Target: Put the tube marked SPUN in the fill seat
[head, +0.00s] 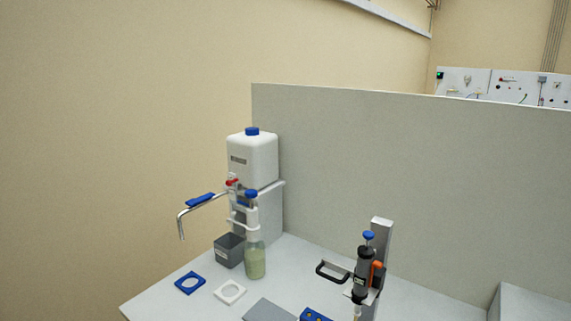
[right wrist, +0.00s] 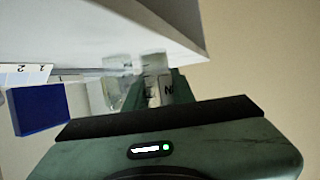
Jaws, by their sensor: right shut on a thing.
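My right gripper (right wrist: 160,82) is shut on a clear tube (right wrist: 156,90) in the right wrist view. Its pale label shows a letter like N; the rest of the marking is hidden or too blurred to read. A second clear vessel (right wrist: 113,92) shows beside it. In the head view, a blue square holder with a round opening (head: 182,288) and a white one (head: 221,296) lie on the bench. I cannot tell which place is the fill seat. Neither gripper shows in the head view.
A dispenser bottle (head: 252,263) with a bent spout stands below a white tank (head: 252,160), beside a dark bin (head: 228,254). A stand with a black handled dispenser (head: 362,275) is at right. A blue block (right wrist: 38,108) shows in the wrist view. A grey partition (head: 400,160) closes the back.

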